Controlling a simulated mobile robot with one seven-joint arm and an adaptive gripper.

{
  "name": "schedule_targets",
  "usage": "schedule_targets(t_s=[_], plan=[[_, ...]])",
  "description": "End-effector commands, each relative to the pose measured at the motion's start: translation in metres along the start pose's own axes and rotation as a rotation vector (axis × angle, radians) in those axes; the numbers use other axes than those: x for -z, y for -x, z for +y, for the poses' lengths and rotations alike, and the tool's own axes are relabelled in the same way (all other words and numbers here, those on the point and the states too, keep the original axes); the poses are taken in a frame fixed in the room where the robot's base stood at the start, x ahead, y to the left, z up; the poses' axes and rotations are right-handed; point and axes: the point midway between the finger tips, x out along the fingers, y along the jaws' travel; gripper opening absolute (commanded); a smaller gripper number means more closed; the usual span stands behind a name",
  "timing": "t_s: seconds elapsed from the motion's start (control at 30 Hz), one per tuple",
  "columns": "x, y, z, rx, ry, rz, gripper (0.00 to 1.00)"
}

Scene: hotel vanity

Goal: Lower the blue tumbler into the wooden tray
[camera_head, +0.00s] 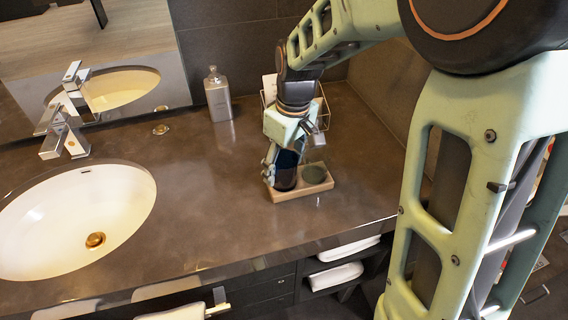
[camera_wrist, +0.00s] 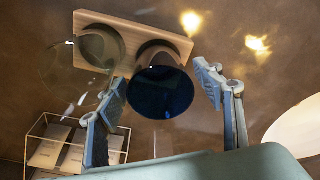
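The blue tumbler (camera_head: 286,172) stands upright at the left recess of the wooden tray (camera_head: 300,193) in the head view; its base is partly hidden. In the wrist view the dark blue tumbler (camera_wrist: 162,92) overlaps one round recess of the tray (camera_wrist: 172,30). My gripper (camera_head: 292,155) is above and around the tumbler. In the wrist view my gripper (camera_wrist: 160,88) has its fingers spread on either side of the tumbler, and a narrow gap shows beside it, so it looks open.
A clear glass (camera_wrist: 72,75) stands at the tray's other recess, close to one finger. A wire rack (camera_wrist: 55,145) is behind. A grey bottle (camera_head: 218,95) stands at the back. The sink (camera_head: 110,215) lies left, with clear counter (camera_head: 205,190) between.

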Motion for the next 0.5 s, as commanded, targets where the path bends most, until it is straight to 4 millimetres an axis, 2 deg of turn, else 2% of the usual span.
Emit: schedule_targets(t_s=[0.3,0.37,0.5], plan=[[0.000,0.002,0.000,0.000,0.000,0.000,0.65],[0.000,0.006,0.000,-0.001,0.000,0.001,0.65],[0.000,0.028,0.001,-0.003,-0.001,0.004,0.65]])
